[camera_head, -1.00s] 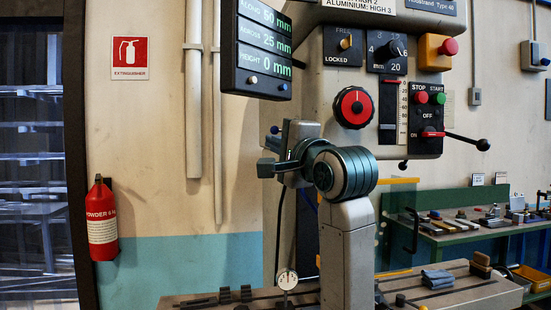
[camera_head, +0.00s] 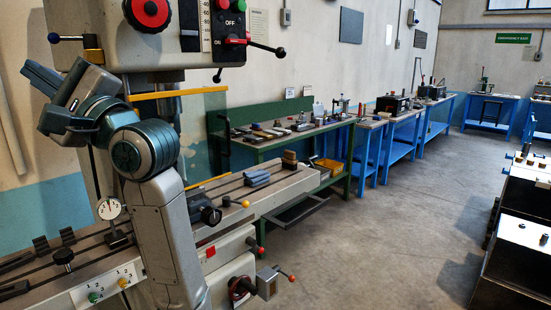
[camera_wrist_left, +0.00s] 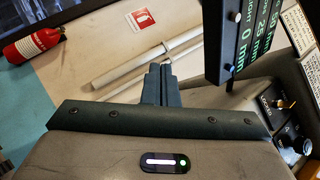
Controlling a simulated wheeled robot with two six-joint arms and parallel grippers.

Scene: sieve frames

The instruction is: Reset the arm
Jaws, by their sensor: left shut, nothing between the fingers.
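My left arm stands at the left of the head view, its forearm upright and its wrist bent to the left. My left gripper (camera_head: 42,80) is at its upper end, in front of the milling machine. In the left wrist view the two dark fingers (camera_wrist_left: 158,70) are together with nothing between them, pointing toward the wall. They appear clear of the machine's display (camera_wrist_left: 240,45) to their right. My right gripper is not in view.
The milling machine's slotted table (camera_head: 225,190) lies behind my forearm, with a dial gauge (camera_head: 109,208) and a blue-grey cloth (camera_head: 257,178) on it. A green bench (camera_head: 268,143) and blue benches (camera_head: 403,150) line the wall. The grey floor (camera_head: 400,240) is open at centre right.

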